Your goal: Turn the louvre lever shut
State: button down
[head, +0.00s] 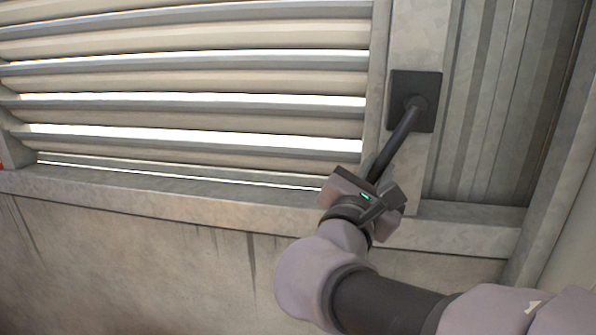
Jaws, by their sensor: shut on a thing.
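The louvre lever (398,137) is a dark rod on a square black plate (426,92) fixed to the pale frame post. It slants down and to the left from its pivot. My gripper (371,181) is shut on the lower end of the lever, and its jaws hide that end. The louvre slats (190,80) fill the upper left. They are tilted, with bright gaps between several of them.
A pale sill (150,193) runs below the slats, close under my gripper. A stained wall (130,260) lies beneath it. A ribbed metal panel (500,110) stands right of the post, with open space in front of it.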

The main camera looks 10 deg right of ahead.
dwell(0.4)
jog(key=c, duration=1.3)
grip_release()
jog(key=shift+s+d, duration=0.1)
jog(key=shift+s+a+f, duration=0.1)
jog(key=shift+s+a, duration=0.1)
jog(key=shift+a, duration=0.1)
jog(key=v, duration=1.6)
jog(key=shift+s, duration=0.4)
